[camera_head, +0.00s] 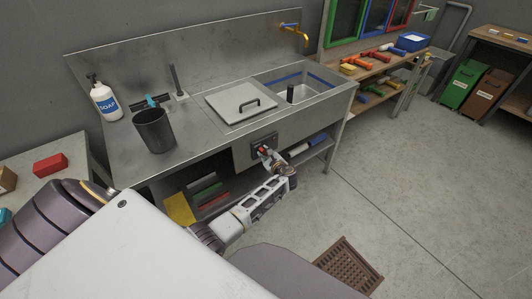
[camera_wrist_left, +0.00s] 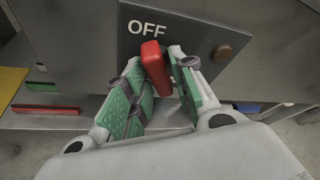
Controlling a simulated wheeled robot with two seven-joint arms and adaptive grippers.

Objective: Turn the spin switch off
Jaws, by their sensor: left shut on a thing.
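The spin switch is a red lever (camera_wrist_left: 153,60) on a dark panel (camera_wrist_left: 190,30) in the left wrist view. The white word OFF is printed at the lever's upper left. In the head view the panel (camera_head: 256,141) is on the front of the steel sink unit, with the red lever small and partly hidden by my gripper. My left gripper (camera_wrist_left: 160,68) is at the panel, with green-padded fingers on both sides of the lever, shut on it. It also shows in the head view (camera_head: 268,154). My right gripper is not in view.
A round brown knob (camera_wrist_left: 223,52) sits right of the lever. The sink unit (camera_head: 205,120) carries a dark cup (camera_head: 153,131), a soap bottle (camera_head: 104,101) and a lidded basin (camera_head: 235,103). A brown crate (camera_head: 348,268) lies on the floor; the floor to the right is clear.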

